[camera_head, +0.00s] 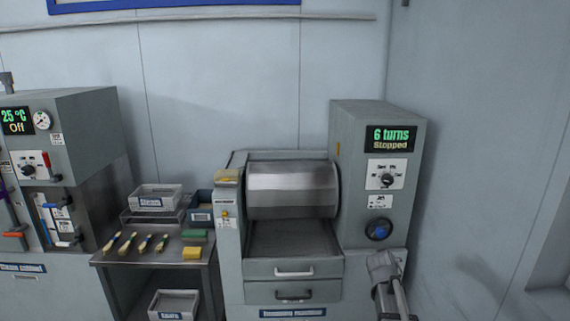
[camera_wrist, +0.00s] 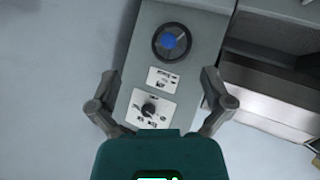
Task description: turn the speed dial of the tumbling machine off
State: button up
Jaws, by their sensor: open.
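The tumbling machine (camera_head: 356,135) stands on the right, with a metal drum (camera_head: 292,190). Its display (camera_head: 390,139) reads "6 turns" and "Stopped". The black speed dial (camera_head: 387,180) sits on a white plate below the display; its pointer is too small to read surely. In the wrist view the dial (camera_wrist: 148,109) appears upside down, with its white plate between my gripper's spread fingers (camera_wrist: 158,78). My gripper is open and empty, in front of the panel; I see no contact with the dial. A blue-centred round control (camera_wrist: 169,41) lies beyond the fingertips.
A bench (camera_head: 150,256) to the left holds brushes, sponges and trays. A cabinet (camera_head: 85,125) with a display reading "25 °C" and "Off" stands further left. Drawers (camera_head: 293,268) are under the drum. Bare wall lies right of the machine.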

jog(key=s+a+f+g+y, duration=0.2)
jog(key=s+a+f+g, duration=0.2)
jog(key=s+a, duration=0.4)
jog(key=s+a+f+n+g+y, duration=0.1)
jog(key=s+a+f+g+y, duration=0.2)
jog(key=s+a, duration=0.5)
jog(key=s+f+g, duration=0.1)
jog(key=s+g, duration=0.1)
jog(key=s, duration=0.6)
jog(key=shift+s+a+g, duration=0.2)
jog(key=shift+a+g, duration=0.1)
jog(key=shift+a, duration=0.1)
